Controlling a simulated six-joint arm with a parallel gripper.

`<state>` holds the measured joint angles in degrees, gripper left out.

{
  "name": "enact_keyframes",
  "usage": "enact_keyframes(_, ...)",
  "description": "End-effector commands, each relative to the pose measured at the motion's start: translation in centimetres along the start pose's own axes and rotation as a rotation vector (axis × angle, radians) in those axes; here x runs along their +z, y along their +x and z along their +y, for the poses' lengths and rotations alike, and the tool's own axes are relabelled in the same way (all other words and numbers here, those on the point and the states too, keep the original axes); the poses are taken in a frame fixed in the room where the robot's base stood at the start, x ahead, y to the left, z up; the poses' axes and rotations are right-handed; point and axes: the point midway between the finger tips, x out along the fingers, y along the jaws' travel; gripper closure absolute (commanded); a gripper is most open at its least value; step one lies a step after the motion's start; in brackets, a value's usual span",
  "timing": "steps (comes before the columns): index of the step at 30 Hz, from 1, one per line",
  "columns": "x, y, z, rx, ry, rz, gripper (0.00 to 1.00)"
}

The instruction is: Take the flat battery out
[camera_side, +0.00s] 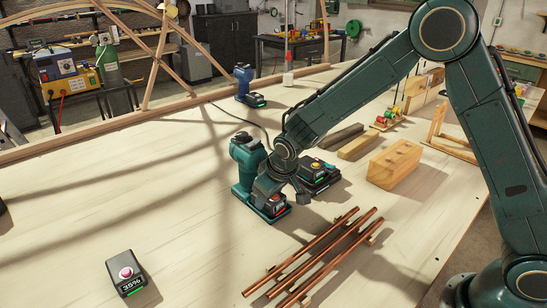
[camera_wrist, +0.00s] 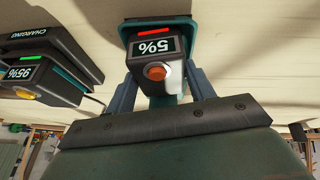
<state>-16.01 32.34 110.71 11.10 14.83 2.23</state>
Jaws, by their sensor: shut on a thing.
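The flat battery (camera_wrist: 152,50) shows 5% and a red bar in the wrist view, with an orange button on its near end. My gripper (camera_wrist: 160,88) is shut on it, one finger on each side. In the side view my gripper (camera_side: 272,197) is low at the foot of the teal power tool (camera_side: 244,160), which stands upright. The battery (camera_side: 270,204) is at that foot, partly hidden by my gripper. A teal edge of the tool (camera_wrist: 158,20) shows against the battery's far end. I cannot tell how far in the battery sits.
The charger (camera_side: 322,183) stands just right of the tool; a battery (camera_wrist: 45,78) in it reads 95% with a green bar. A loose 35% battery (camera_side: 126,272) lies at front left. Copper rods (camera_side: 315,258) lie in front. A blue tool (camera_side: 245,86) stands behind.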

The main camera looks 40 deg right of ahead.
Motion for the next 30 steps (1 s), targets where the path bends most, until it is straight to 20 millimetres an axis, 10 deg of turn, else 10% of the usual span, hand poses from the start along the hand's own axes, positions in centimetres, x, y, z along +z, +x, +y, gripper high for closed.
enact_keyframes(30, 0.8, -1.8, -0.3, 0.096, -0.001, 0.255, 0.8)
